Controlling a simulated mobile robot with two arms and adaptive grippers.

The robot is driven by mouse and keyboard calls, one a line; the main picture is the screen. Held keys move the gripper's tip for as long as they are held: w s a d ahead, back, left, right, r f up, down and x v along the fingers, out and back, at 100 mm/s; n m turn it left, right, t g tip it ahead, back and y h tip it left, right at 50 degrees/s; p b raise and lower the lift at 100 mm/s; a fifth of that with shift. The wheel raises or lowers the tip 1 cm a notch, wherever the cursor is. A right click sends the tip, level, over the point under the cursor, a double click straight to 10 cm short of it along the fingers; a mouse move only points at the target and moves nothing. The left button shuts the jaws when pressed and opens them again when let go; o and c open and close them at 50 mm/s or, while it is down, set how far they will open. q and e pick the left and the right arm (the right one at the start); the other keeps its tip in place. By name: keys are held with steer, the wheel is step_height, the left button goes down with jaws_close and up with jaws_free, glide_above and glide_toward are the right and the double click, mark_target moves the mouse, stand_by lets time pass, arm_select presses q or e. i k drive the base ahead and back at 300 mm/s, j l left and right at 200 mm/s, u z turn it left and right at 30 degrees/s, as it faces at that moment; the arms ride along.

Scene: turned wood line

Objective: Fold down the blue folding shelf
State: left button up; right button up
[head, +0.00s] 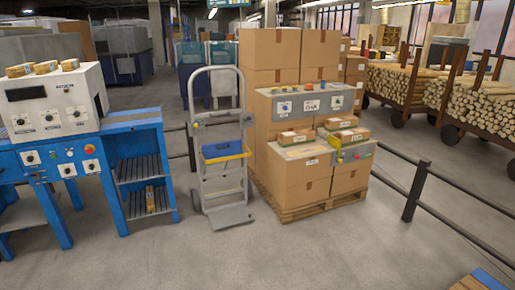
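A grey hand truck (216,112) stands upright on the floor near the middle of the head view. A blue panel (222,149) with a yellow strip along its lower edge is on its frame, about halfway up. It looks like the blue folding shelf; its exact angle is hard to tell at this size. The grey toe plate (230,217) of the hand truck lies on the floor. Neither of my grippers is in view.
A blue workbench (137,150) with slatted shelves and a control box (53,104) stands left. A pallet (308,205) of cartons stands close right of the hand truck. A dark railing (421,180) runs along the right.

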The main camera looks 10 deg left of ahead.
mark_target(216, 150)
steer(key=i+j+z, duration=0.55)
steer(key=j+z, duration=0.3)
steer(key=j, duration=0.15)
steer(key=i, duration=0.05)
